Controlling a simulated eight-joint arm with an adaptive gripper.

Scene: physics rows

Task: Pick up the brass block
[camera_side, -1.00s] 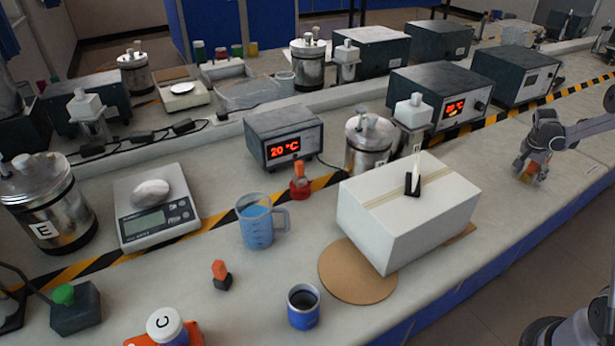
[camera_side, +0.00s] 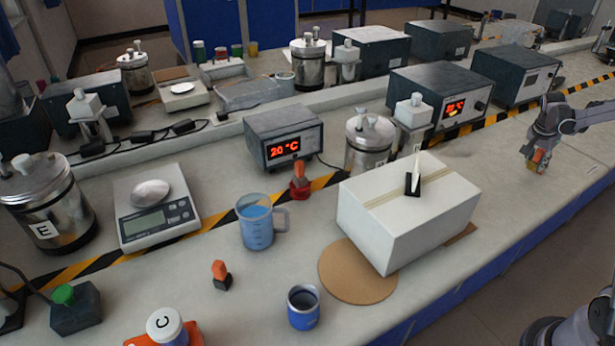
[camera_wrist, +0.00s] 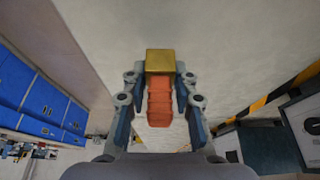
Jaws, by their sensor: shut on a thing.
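The brass block (camera_wrist: 160,61) shows in the wrist view as a gold square face just past my fingertips, joined to a ribbed orange grip (camera_wrist: 160,102). My gripper (camera_wrist: 158,88) is shut on this orange grip, with one finger on each side. In the side view my gripper (camera_side: 537,158) is at the far right above the bench, and the block (camera_side: 541,167) is a small yellowish patch under the fingers. It appears to be held a little above the bench top, though the gap is hard to see.
A white box (camera_side: 408,215) stands on a round brown board (camera_side: 357,280) left of my gripper. Dark instrument boxes (camera_side: 515,75) line the bench behind it. Two similar orange-gripped pieces stand farther left, one dark-based (camera_side: 220,272), one red-based (camera_side: 300,182). Bench near my gripper is clear.

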